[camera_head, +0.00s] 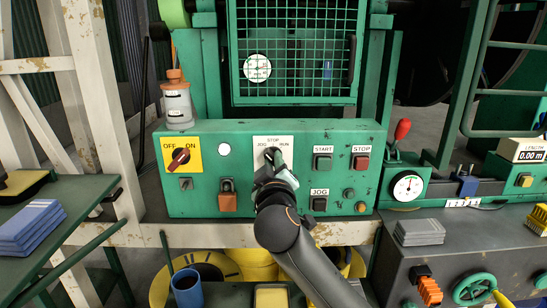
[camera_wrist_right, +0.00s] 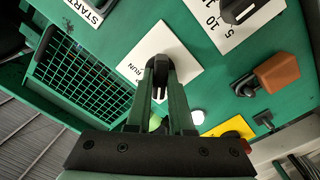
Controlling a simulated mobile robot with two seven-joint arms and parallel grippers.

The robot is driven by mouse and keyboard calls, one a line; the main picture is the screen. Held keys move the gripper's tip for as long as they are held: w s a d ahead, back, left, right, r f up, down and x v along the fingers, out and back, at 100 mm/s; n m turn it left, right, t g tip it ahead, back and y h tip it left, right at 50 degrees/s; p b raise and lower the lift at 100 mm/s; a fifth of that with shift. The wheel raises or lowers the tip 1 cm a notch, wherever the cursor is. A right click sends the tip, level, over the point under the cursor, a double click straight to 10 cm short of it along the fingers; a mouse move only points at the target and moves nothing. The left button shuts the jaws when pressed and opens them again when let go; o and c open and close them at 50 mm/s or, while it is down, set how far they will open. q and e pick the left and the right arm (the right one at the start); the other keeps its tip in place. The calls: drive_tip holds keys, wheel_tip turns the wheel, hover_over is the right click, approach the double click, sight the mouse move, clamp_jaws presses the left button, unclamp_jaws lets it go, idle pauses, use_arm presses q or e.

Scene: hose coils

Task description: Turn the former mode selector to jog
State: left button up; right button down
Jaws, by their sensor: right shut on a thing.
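The mode selector is a black knob (camera_head: 269,153) on a white plate (camera_head: 287,142) marked JOG, STOP and RUN, on the front of the green control panel (camera_head: 245,178). My right gripper (camera_head: 275,163) reaches up to it from below and is shut on the knob. The right wrist view shows the two fingers (camera_wrist_right: 161,72) closing around the dark knob, over the white plate (camera_wrist_right: 182,52) with RUN readable. The fingers cover much of the knob, so I cannot tell exactly which mark it points to. My left gripper is out of view.
Left of the selector are a yellow OFF/ON switch (camera_head: 181,155) and an orange padlock (camera_head: 228,197). To the right are START (camera_head: 323,162), STOP (camera_head: 361,162) and JOG (camera_head: 319,203) buttons. A green mesh guard (camera_head: 297,50) stands above the panel.

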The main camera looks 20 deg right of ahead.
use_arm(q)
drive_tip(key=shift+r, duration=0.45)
use_arm(e)
drive_tip(key=shift+n, duration=0.5)
drive_tip(key=c, duration=0.8)
unclamp_jaws()
use_arm(q)
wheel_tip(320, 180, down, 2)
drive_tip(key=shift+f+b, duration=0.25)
drive_tip(key=shift+b, duration=0.85)
use_arm(e)
drive_tip(key=v, duration=1.2)
drive_tip(key=shift+s, duration=0.3)
drive_tip(key=shift+a, duration=0.1)
